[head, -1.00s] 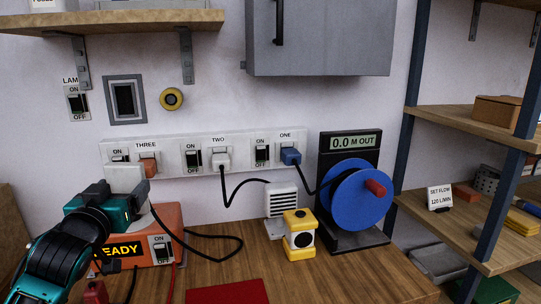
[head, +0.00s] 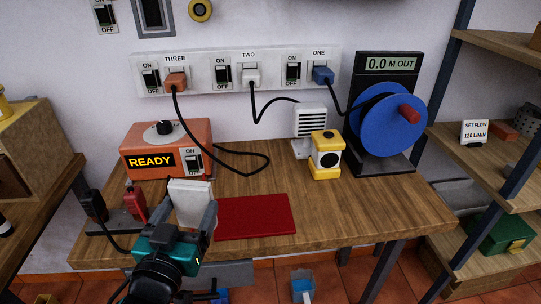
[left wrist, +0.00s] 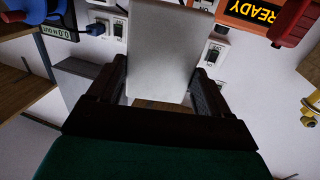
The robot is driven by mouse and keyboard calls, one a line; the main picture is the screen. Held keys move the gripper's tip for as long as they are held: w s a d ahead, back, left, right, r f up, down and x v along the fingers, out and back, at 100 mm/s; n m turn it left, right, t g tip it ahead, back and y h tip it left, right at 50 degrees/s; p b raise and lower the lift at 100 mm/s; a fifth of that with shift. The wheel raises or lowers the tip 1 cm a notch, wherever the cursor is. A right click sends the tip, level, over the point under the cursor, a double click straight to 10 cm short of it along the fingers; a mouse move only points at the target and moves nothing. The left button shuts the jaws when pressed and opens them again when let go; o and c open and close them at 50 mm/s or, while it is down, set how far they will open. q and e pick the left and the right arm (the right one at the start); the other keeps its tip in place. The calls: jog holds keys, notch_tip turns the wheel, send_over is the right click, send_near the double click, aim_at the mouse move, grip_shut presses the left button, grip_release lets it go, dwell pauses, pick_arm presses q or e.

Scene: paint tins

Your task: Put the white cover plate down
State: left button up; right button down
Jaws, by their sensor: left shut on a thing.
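The white cover plate (head: 190,200) stands roughly upright between the fingers of my left gripper (head: 191,218), near the front of the wooden table. My left gripper is shut on it. The plate also shows in the left wrist view (left wrist: 162,45), between the two dark fingers (left wrist: 162,88). In the head view the plate is just left of a flat red mat (head: 258,217). Its lower edge is hidden by my gripper, so I cannot tell whether it touches the table (head: 350,215). My right gripper is not in view.
An orange READY box (head: 168,150) stands behind the plate. A stand with red and black clips (head: 133,205) is to its left. A yellow block (head: 325,155) and a blue reel (head: 385,120) stand at the back right. The mat and the table right of it are clear.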

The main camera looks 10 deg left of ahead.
pick_arm(q)
jog(key=w+d+r+m+h+p, duration=0.1)
jog(key=w+d+r+m+h, duration=0.2)
jog(key=w+r, duration=0.8)
jog(key=n+b, duration=0.1)
jog(key=b, duration=0.3)
send_over(231, 224)
notch_tip(231, 224, down, 14)
notch_tip(231, 224, down, 4)
jog(key=shift+f+b, duration=0.1)
jog(key=shift+b, duration=0.4)
jog(key=shift+f, duration=0.15)
jog(key=shift+f, duration=0.15)
jog(key=o, duration=1.1)
